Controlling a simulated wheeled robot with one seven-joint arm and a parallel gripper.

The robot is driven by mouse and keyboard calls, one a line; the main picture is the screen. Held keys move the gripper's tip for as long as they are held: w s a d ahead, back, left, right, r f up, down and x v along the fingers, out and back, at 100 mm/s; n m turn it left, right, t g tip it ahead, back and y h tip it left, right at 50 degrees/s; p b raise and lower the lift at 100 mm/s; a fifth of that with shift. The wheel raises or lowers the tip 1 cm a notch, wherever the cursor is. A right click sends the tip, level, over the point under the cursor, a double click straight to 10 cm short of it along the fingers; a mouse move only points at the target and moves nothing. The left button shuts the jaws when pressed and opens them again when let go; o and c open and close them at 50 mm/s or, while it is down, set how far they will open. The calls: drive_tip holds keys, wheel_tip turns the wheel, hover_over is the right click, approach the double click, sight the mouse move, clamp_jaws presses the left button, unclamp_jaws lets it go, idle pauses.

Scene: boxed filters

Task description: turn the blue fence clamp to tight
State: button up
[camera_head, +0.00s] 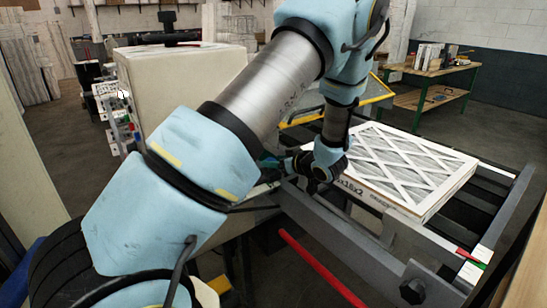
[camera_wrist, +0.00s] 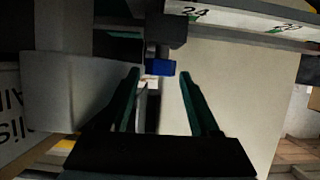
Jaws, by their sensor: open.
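The blue fence clamp (camera_wrist: 161,67) is a small blue block under a dark mount, at the upper middle of the wrist view. My gripper (camera_wrist: 159,78) is open, with its two teal fingers spread to the left and right of the clamp. The clamp appears just beyond the fingertips, and no contact shows. Whether it is tight or loose cannot be told. In the head view my gripper (camera_head: 270,163) is partly hidden by my arm, left of the boxed filter (camera_head: 405,165). I cannot make out the clamp in that view.
The filter lies on a grey conveyor frame (camera_head: 350,245) with a red bar (camera_head: 320,268) along its near side. A beige cabinet (camera_head: 175,85) stands behind my arm. A marked rail (camera_wrist: 250,20) crosses the wrist view's upper right. A workbench (camera_head: 432,80) stands at the back right.

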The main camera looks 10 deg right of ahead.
drive_tip(key=shift+w+a+f, duration=0.3)
drive_tip(key=shift+w, duration=0.3)
drive_tip(key=shift+c, duration=0.4)
clamp_jaws()
